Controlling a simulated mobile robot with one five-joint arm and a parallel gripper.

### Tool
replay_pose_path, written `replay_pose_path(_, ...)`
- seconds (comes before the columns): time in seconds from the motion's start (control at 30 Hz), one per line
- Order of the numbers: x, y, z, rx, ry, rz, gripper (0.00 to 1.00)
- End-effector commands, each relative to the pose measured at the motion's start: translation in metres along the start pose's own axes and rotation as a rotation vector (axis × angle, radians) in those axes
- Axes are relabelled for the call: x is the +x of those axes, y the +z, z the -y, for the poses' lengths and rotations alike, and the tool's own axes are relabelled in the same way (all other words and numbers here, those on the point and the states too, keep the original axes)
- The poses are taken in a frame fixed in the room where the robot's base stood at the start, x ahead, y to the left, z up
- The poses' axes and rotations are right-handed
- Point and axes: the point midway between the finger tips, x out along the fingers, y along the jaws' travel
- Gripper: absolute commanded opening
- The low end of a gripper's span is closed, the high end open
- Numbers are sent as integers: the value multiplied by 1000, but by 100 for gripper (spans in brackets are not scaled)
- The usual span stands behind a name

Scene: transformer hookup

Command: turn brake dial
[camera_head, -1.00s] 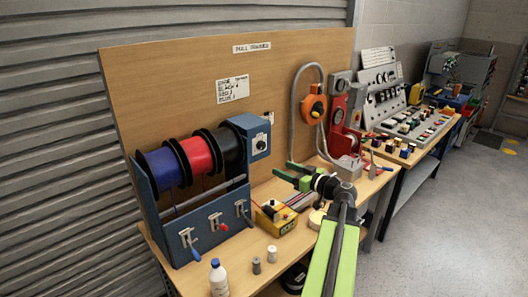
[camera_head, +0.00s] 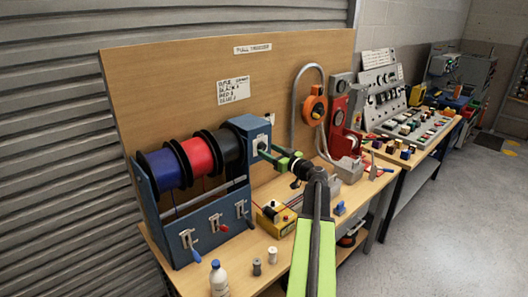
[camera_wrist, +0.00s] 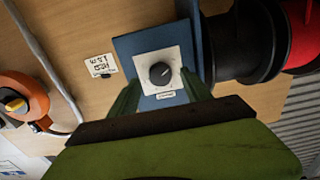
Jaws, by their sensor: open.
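The brake dial is a round black knob (camera_wrist: 160,74) on a white square plate, fixed to a blue box (camera_head: 240,128) at the right end of the spool rack. In the wrist view the knob sits between my two green fingers, a little beyond their tips as far as I can tell. My gripper (camera_head: 268,150) is open, right in front of the dial in the head view, and partly hides it. The wrist view shows the open fingers (camera_wrist: 158,92) on both sides of the plate. I cannot tell whether they touch anything.
Blue, red and black spools (camera_head: 197,156) stand left of the dial. An orange reel (camera_head: 314,107) on a curved pipe is to the right. A yellow box (camera_head: 275,220) and small bottle (camera_head: 218,278) are on the bench below. A small label (camera_wrist: 101,66) is beside the blue box.

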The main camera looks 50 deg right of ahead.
Motion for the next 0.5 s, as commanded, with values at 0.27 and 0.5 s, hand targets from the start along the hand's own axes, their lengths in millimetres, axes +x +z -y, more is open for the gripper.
replay_pose_path(0.27,22,0,0,0,1,0,57)
replay_pose_path(0.5,22,0,0,0,1,0,53)
